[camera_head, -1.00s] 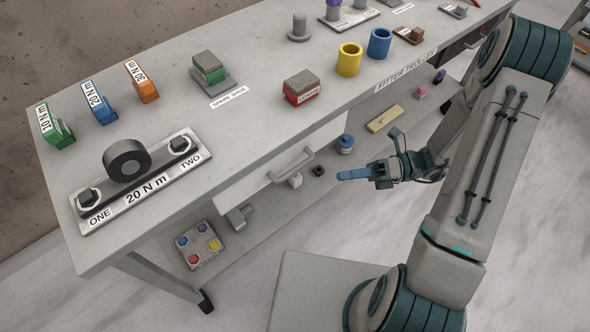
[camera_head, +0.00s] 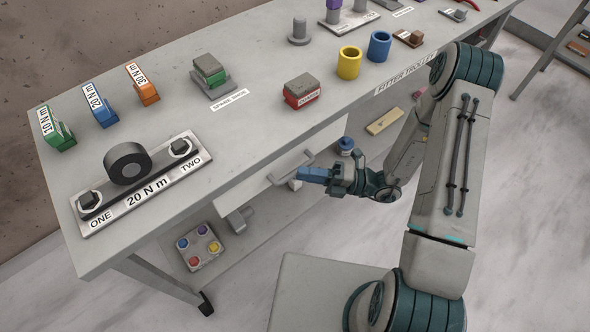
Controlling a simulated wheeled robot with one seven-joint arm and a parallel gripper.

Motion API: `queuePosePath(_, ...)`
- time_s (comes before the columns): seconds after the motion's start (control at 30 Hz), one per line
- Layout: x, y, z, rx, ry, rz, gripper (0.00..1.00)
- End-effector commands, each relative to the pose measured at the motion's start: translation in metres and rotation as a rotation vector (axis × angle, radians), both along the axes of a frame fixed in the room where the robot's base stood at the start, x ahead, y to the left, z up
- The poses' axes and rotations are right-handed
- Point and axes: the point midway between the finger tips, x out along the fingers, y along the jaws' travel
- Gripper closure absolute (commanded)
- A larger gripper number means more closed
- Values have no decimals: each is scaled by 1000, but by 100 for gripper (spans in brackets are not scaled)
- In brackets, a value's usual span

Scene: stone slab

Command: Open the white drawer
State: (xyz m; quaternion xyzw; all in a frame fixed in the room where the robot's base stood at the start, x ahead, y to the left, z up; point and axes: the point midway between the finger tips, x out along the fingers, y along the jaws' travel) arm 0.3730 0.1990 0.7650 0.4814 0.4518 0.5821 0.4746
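The white drawer (camera_head: 251,188) is under the grey table top, its front facing the lower right. Its light grey bar handle (camera_head: 291,168) stands out from the front. The drawer looks shut. My gripper (camera_head: 301,173) has its blue fingers pointing left at the handle, close to its right part. I cannot tell whether the fingers touch the handle or are only in front of it. The two fingers overlap in this view, so their opening is hard to judge.
The table top (camera_head: 240,130) holds several coloured blocks, a yellow ring (camera_head: 349,61), a blue ring (camera_head: 379,46) and a 20 N m plate (camera_head: 145,190).

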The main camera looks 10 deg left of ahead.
Motion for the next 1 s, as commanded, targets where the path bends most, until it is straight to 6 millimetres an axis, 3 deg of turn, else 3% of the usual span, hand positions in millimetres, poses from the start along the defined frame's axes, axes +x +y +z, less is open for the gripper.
queuePosePath(0.23, -3, 30, 4, 1, 0, 2, 78)
queuePosePath(0.6, -3, 35, 4, 0, 0, 0, 78)
queuePosePath(0.7, -3, 35, 5, 0, 0, 0, 100)
queuePosePath(1.0, -5, 28, 5, -1, 0, 0, 100)
